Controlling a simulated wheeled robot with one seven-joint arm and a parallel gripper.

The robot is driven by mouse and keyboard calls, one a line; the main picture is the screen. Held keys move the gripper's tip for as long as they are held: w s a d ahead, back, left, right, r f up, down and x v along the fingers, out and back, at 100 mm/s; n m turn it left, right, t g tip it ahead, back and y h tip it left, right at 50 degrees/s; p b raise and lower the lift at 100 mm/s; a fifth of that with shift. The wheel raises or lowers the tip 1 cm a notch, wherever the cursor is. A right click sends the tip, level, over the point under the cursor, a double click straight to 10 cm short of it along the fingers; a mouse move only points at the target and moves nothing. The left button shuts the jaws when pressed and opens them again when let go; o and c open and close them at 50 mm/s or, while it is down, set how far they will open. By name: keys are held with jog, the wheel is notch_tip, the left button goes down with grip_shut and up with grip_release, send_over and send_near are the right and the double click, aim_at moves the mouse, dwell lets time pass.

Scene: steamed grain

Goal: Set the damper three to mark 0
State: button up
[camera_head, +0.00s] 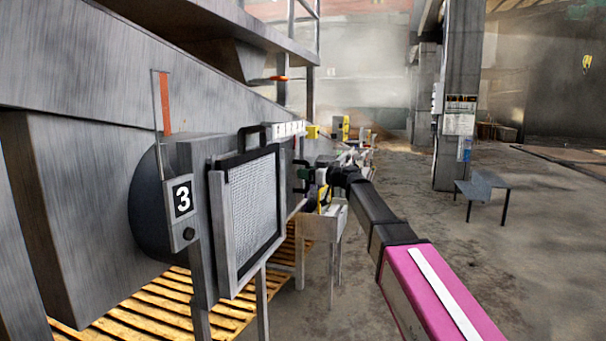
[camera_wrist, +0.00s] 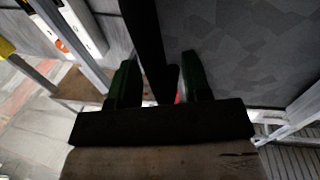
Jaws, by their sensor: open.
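A plate marked "3" (camera_head: 182,200) is fixed on the grey machine at the left in the head view. Above it stands an upright strip with an orange-red band (camera_head: 165,103). My gripper (camera_head: 303,181) is beyond the framed mesh panel, close to the machine's side. In the wrist view my gripper (camera_wrist: 160,62) has its two green fingers apart. A dark bar (camera_wrist: 149,40) runs down between them; I cannot tell whether either finger touches it. I cannot tell which part is damper three's handle, nor read its mark.
The mesh panel (camera_head: 252,208) with a black frame stands out from the machine. A white scale strip (camera_head: 289,129) and a yellow block (camera_head: 312,132) are above my gripper. A small grey table (camera_head: 481,187) stands at right; open floor lies between it and my arm.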

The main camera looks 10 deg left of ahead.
jog(key=shift+w+a, duration=0.2)
jog(key=shift+a, duration=0.5)
grip_shut()
jog(key=s+a, duration=0.1)
jog(key=s, duration=1.1)
jog(key=shift+s, duration=0.25)
grip_release()
jog(key=v, duration=1.1)
